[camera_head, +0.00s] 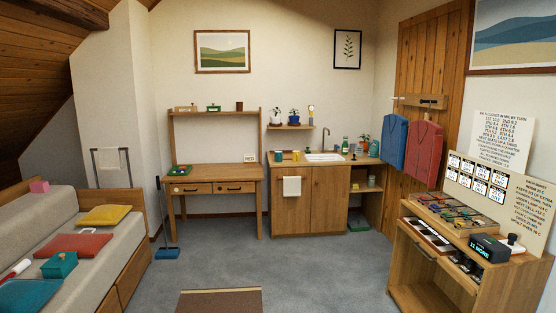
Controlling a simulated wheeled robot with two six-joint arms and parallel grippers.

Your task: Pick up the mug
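Two small mug-like things stand on the wooden sink cabinet's top against the far wall, left of the sink: a teal one (279,155) and a yellow one (296,156). They are too small to make out handles. A small brown cup-like thing (239,106) stands on the desk's upper shelf. Neither of my grippers shows in this view, and nothing is seen touching these things.
The sink cabinet (325,199) has a hanging towel (292,186). A wooden desk (214,178) stands left of it, a sofa (92,247) at left and a wooden shelf unit (450,268) at right. The grey floor (300,262) between is largely clear, with a brown rug (220,303).

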